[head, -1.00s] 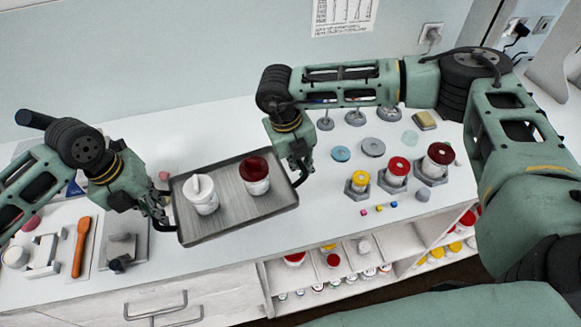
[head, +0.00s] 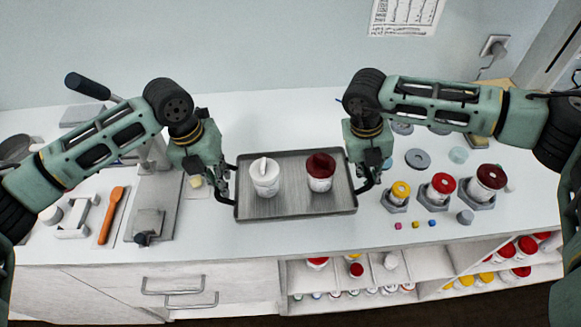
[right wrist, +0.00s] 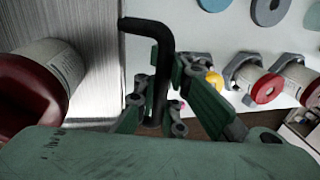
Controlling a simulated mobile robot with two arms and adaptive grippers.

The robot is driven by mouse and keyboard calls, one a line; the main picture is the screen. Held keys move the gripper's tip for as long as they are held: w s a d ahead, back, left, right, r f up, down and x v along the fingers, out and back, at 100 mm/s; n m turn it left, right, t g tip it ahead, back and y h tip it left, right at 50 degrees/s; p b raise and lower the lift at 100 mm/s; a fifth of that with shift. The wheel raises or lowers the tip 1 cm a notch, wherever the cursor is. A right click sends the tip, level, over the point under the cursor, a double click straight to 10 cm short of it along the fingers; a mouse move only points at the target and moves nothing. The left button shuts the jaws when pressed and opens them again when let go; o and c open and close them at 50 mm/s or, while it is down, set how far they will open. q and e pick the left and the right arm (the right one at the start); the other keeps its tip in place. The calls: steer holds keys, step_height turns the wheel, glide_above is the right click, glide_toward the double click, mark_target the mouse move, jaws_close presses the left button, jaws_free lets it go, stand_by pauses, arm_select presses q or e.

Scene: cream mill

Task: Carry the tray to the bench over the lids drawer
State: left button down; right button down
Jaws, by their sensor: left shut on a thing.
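The grey rectangular tray (head: 290,207) is level in the head view, in front of me at mid-bench. I cannot tell whether it touches the worktop. On it stand a white tub with a white lid (head: 264,178) and a white tub with a dark red lid (head: 320,172), both upright. My left gripper (head: 228,190) is shut on the black handle at the tray's left end. My right gripper (head: 367,180) is at the right end handle. In the right wrist view its fingers (right wrist: 160,85) close around the black handle (right wrist: 150,28); the red-lidded tub (right wrist: 35,85) shows beside it.
Right of the tray stand lidded jars in grey holders (head: 442,187), small coloured cubes (head: 417,224) and flat discs (head: 417,158). Left are a grey press (head: 148,222) and an orange spatula (head: 111,213). Below are drawers (head: 110,287) and open shelves with jars (head: 390,262).

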arm_select(q)
steer(key=shift+s+d, duration=0.1)
steer(key=shift+d, duration=0.3)
arm_select(e)
steer(key=shift+a+f, duration=0.1)
steer(key=shift+a, duration=0.25)
